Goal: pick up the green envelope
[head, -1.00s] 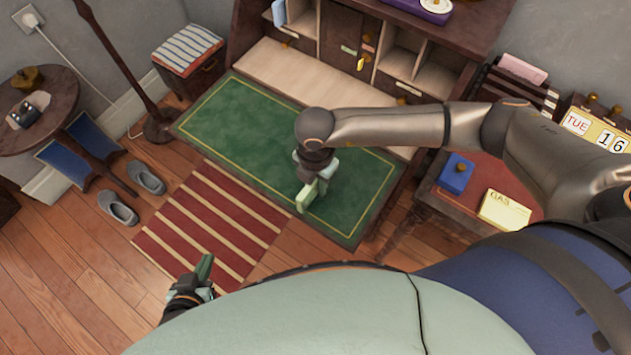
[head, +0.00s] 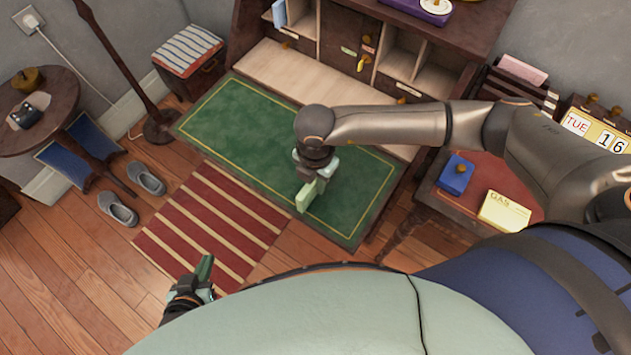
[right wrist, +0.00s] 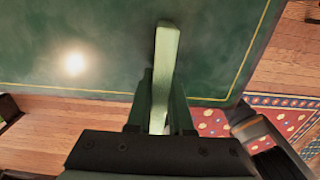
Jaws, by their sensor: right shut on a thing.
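The pale green envelope (head: 306,196) is seen almost edge-on over the green writing surface (head: 240,130) of the desk. My right gripper (head: 314,183) is shut on it, and the envelope sticks out past the fingertips. In the right wrist view the envelope (right wrist: 165,55) stands out as a narrow pale strip between the green fingers (right wrist: 160,105). Whether it touches the desk surface is hard to tell. My left gripper (head: 205,270) is low over the floor by the striped rug, away from the envelope; its finger opening is not clear.
The desk's pigeonholes (head: 400,65) rise behind the writing surface. A side table on the right holds a blue box (head: 456,176) and a yellow gas envelope (head: 504,211). A striped rug (head: 212,225) and slippers (head: 118,209) lie on the floor. The green surface's left part is clear.

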